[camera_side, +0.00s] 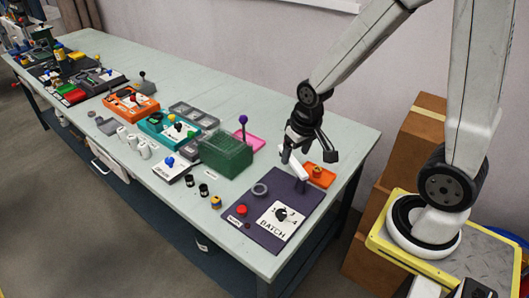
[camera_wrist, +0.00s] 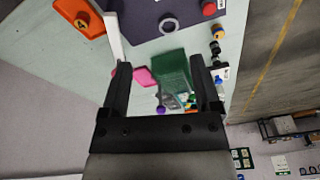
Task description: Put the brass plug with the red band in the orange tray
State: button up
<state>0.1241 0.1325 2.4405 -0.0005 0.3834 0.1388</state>
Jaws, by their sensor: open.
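The orange tray (camera_side: 321,178) lies at the right end of the bench, behind the dark panel. It also shows at the top left of the wrist view (camera_wrist: 95,30). A round brass-coloured piece (camera_side: 317,171) sits in it; a dark "4" shows on a round piece there in the wrist view. I cannot make out a red band on it. A small yellow piece with a dark blue part (camera_side: 216,202) stands at the panel's left. My gripper (camera_side: 309,158) is above the panel's back edge, near the tray, open, with nothing visible between its fingers (camera_wrist: 160,65).
The dark panel (camera_side: 260,240) carries a BATCH dial, a red button, a grey ring (camera_side: 260,190) and a white bar (camera_side: 298,168) close under my gripper. A green box (camera_side: 226,153), a purple-knobbed stick (camera_side: 243,121) and black cylinders (camera_side: 203,190) stand left. Boxes stand beyond the bench.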

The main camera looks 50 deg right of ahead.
jog(key=s+a+n, duration=0.1)
jog(key=a, duration=0.1)
jog(key=s+a+r+n, duration=0.1)
jog(key=a+n, duration=0.1)
jog(key=shift+s, duration=0.4)
dwell(0.9)
